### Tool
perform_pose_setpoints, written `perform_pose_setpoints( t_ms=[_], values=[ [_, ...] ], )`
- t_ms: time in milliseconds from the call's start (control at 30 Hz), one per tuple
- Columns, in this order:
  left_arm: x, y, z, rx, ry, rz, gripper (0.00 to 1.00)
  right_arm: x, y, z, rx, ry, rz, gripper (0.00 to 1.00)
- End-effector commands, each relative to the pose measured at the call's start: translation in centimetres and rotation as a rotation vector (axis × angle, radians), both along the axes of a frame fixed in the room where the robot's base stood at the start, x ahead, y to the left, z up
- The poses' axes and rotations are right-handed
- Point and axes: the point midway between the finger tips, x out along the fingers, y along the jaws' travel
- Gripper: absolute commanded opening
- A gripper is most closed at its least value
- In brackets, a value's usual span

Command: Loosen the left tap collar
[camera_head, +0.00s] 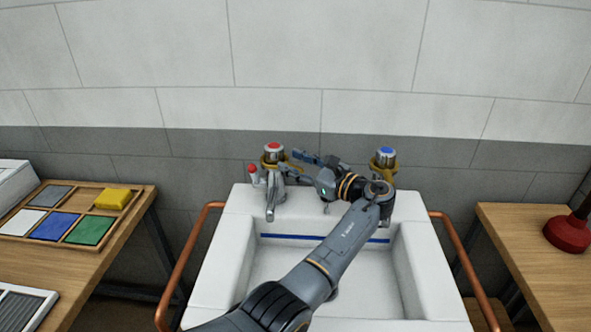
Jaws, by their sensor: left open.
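The left tap (275,190) stands at the back left of the white sink, with a red-marked top (273,147). Its brass-coloured collar (268,161) sits just under that top. My left gripper (293,162) reaches over the basin and points left at this collar, close to its right side. Its fingers are open. I cannot tell whether a fingertip touches the collar. The right tap has a blue-marked top (386,152) and a similar brass collar (383,164). My left arm hides part of the right tap. My right gripper is not in view.
The white sink (222,268) has copper rails (184,262) at both sides. A small red knob (253,169) stands beside the left tap. A left bench holds a wooden tray (139,188) with coloured pads. A red plunger (568,232) stands on the right bench.

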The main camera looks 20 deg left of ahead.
Motion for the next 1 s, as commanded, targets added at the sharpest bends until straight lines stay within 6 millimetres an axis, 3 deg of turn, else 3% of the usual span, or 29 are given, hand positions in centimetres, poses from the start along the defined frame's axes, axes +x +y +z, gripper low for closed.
perform_pose_setpoints(
  t_ms=[200, 400, 767, 867, 1000],
  values=[
    [0.0, 0.0, 4.5, -0.001, -0.004, 0.000, 0.41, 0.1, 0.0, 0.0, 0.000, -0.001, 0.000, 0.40],
    [0.0, 0.0, 7.2, -0.001, -0.002, 0.000, 0.41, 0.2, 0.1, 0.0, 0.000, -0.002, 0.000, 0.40],
    [0.0, 0.0, 8.0, 0.000, 0.002, 0.000, 0.41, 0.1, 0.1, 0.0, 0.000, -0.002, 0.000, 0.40],
    [0.0, 0.0, 8.2, -0.001, 0.001, 0.000, 0.25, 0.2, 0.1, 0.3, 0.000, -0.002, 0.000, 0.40],
    [0.0, 0.0, 11.0, 0.000, 0.000, 0.000, 0.00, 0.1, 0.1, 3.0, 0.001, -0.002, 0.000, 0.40]
  ],
)
